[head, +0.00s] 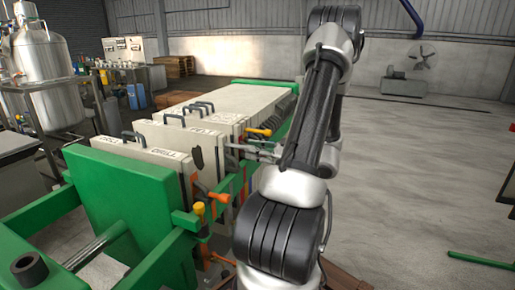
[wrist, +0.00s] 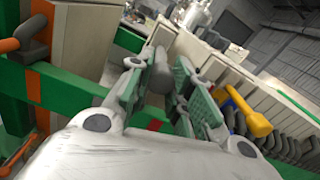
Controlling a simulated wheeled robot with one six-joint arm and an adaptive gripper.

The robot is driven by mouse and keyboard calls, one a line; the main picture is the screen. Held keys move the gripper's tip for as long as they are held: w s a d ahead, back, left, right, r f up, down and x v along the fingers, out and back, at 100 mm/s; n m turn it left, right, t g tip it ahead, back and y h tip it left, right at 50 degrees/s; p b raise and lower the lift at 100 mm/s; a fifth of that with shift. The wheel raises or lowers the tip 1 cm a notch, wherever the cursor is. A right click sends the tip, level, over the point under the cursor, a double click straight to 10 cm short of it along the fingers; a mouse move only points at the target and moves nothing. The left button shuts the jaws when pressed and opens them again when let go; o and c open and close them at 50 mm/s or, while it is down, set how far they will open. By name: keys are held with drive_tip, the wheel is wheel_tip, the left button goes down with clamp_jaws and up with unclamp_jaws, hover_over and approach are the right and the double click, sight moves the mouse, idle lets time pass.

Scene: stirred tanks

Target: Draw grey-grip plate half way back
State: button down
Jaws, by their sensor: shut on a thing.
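My gripper (head: 265,152) is beside the right side of a row of cream filter plates in the head view. In the wrist view its green-padded fingers (wrist: 158,92) are shut on a grey grip (wrist: 160,72). The grip is partly covered by the fingers. A cream plate edge (wrist: 185,48) shows just beyond it. In the head view the plates (head: 170,146) stand upright in a green frame, with dark handles on top. The grip itself is hidden there, so I cannot tell which plate it belongs to.
A yellow grip (wrist: 250,112) is close on the right of the fingers, with dark hoses or grips behind it. An orange grip (wrist: 10,45) is at the left. The green end plate (head: 125,210) stands nearest. Floor right of the press is mostly clear, with a fan (head: 418,60) far back.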

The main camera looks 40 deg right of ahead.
drive_tip(key=a, duration=0.1)
drive_tip(key=s+a, duration=0.1)
drive_tip(key=a, duration=0.1)
drive_tip(key=shift+s+a+f, duration=0.15)
drive_tip(key=shift+s, duration=0.05)
